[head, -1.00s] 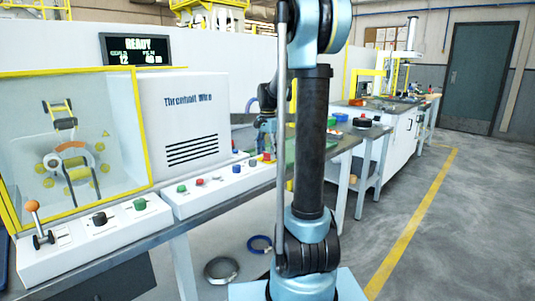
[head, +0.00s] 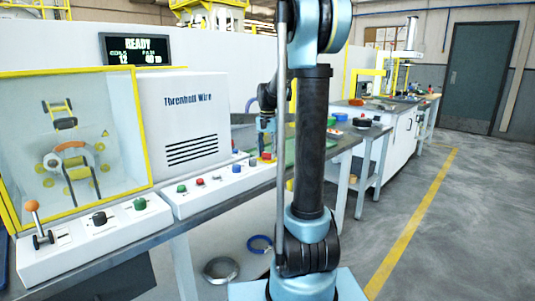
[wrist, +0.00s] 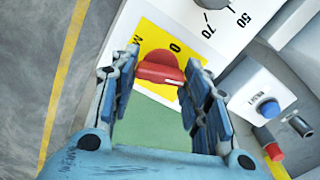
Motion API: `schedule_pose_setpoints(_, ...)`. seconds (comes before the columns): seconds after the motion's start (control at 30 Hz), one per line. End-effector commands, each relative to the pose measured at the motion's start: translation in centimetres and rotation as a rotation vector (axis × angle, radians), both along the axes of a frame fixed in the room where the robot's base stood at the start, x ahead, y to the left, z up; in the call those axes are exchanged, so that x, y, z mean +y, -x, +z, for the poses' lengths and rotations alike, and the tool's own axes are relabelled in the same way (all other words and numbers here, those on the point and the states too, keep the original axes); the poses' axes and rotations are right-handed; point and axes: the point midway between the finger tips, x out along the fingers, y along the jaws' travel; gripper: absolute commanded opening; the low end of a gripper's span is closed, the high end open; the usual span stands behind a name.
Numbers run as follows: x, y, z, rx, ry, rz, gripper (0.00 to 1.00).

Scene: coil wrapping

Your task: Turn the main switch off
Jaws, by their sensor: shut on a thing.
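The main switch is a red knob (wrist: 160,70) on a yellow plate (wrist: 146,38), with a "0" printed above it in the wrist view. I cannot tell for sure which mark the knob points at. My gripper (wrist: 161,68) has its two blue fingers on either side of the knob and is shut on it. In the head view my gripper (head: 267,143) points down at the far right end of the control panel, at the red switch (head: 267,157); the grip itself is too small to see there.
The panel's other buttons (head: 200,182) and a lever (head: 36,222) lie further left.

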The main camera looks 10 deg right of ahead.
Motion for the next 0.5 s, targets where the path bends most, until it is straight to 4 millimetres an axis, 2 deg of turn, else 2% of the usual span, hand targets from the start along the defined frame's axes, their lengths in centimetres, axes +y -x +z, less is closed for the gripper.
schedule_pose_setpoints(0.5,0.11,-0.17,0.06,-0.003,-0.002,0.492,0.19)
